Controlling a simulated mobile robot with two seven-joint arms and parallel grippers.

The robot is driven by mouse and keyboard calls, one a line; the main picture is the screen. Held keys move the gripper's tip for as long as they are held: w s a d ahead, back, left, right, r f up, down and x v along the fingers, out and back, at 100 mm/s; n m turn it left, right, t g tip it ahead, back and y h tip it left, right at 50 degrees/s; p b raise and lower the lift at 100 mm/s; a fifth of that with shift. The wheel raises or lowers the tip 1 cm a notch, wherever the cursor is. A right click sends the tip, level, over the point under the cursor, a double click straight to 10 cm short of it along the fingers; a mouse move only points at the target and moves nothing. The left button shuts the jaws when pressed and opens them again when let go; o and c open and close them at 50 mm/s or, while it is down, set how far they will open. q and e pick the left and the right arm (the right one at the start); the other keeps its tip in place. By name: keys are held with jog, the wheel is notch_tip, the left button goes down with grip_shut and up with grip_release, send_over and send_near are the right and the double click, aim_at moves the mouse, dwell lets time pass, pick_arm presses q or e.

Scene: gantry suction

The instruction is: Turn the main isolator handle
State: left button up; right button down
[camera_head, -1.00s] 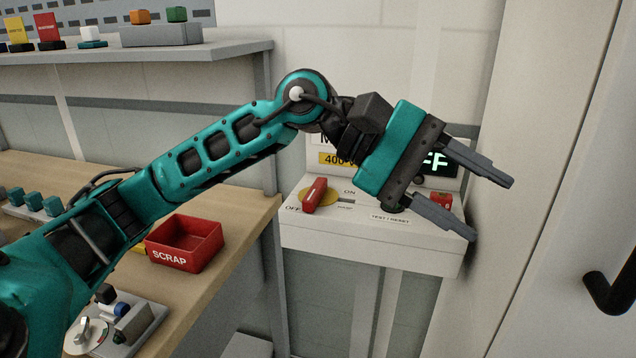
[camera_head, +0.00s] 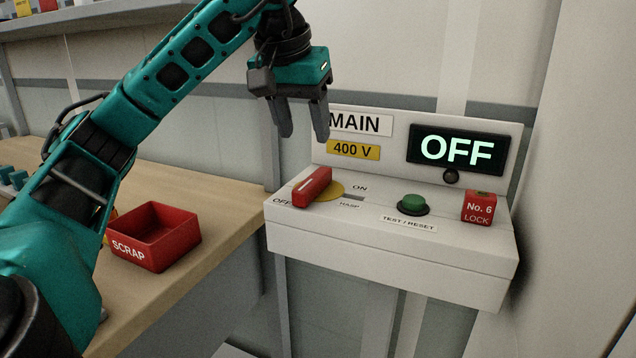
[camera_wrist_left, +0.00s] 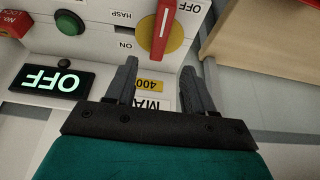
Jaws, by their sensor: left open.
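The main isolator handle (camera_head: 312,187) is a red bar with a white line on a yellow disc (camera_head: 334,190), on the sloped top of the white panel (camera_head: 375,245). Its near end lies by the OFF label, turned away from ON. The display (camera_head: 457,149) reads OFF. My left gripper (camera_head: 304,134) is open and empty, pointing down above and behind the handle, apart from it. In the left wrist view the handle (camera_wrist_left: 163,28) shows beyond the fingertips (camera_wrist_left: 158,65). My right gripper is not in view.
A green TEST/RESET button (camera_head: 413,203) and a red No. 6 lock block (camera_head: 478,208) sit right of the handle. The MAIN 400 V backboard (camera_head: 398,133) stands behind. A red SCRAP bin (camera_head: 153,237) is on the wooden bench at left.

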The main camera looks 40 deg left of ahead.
aim_at(315, 176)
pick_arm(q)
jog(key=b+x, duration=0.2)
jog(key=x, duration=0.8)
jog(key=shift+f, duration=0.2)
grip_shut()
